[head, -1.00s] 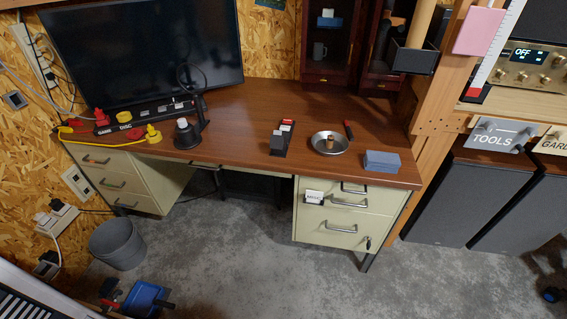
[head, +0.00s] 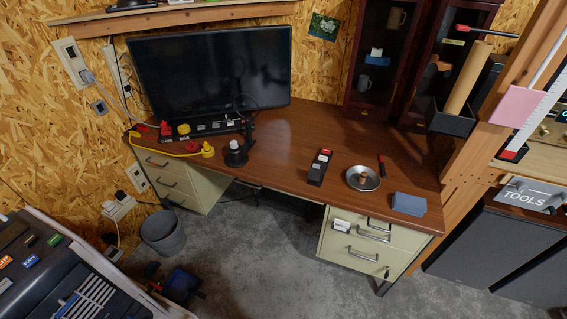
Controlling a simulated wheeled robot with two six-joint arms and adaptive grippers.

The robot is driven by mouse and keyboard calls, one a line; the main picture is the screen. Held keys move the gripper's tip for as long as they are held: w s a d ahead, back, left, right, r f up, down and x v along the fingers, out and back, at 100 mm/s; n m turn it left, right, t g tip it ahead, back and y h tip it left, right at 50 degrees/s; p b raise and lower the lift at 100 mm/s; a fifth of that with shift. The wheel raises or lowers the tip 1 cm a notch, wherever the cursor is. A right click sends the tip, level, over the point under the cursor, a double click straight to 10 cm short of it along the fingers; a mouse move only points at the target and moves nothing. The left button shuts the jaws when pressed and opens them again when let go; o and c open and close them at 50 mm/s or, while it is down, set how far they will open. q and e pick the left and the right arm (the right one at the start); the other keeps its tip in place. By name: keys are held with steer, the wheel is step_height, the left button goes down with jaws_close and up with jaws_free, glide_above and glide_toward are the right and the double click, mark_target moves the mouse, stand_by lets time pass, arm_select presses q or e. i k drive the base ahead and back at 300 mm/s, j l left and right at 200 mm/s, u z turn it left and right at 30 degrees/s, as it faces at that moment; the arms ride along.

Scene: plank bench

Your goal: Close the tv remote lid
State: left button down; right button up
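The tv remote (head: 320,167) is a dark, narrow block lying on the brown desk (head: 283,145), left of a round metal dish. Its far end shows red and white patches. Its nearer part looks dark and fairly flat from here. It is too small to tell how its lid stands. Neither of my grippers is in view.
A black lamp-like stand (head: 238,152) and a monitor (head: 210,78) are to the left. The desk's front middle is clear.

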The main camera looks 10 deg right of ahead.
mark_target(314, 172)
steer(key=l+u, duration=0.4)
steer(key=k+l+u, duration=0.15)
steer(key=u, duration=0.2)
steer(key=k+l+u, duration=0.15)
steer(key=u, duration=0.25)
steer(key=k+l+u, duration=0.15)
steer(key=l+u, duration=0.2)
steer(key=k+l+u, duration=0.1)
steer(key=k+l, duration=0.25)
steer(key=k+l+u, duration=0.1)
steer(key=k+l, duration=0.25)
steer(key=k, duration=0.2)
steer(key=k+l+u, duration=0.1)
steer(key=k+l, duration=0.2)
steer(key=k, duration=0.2)
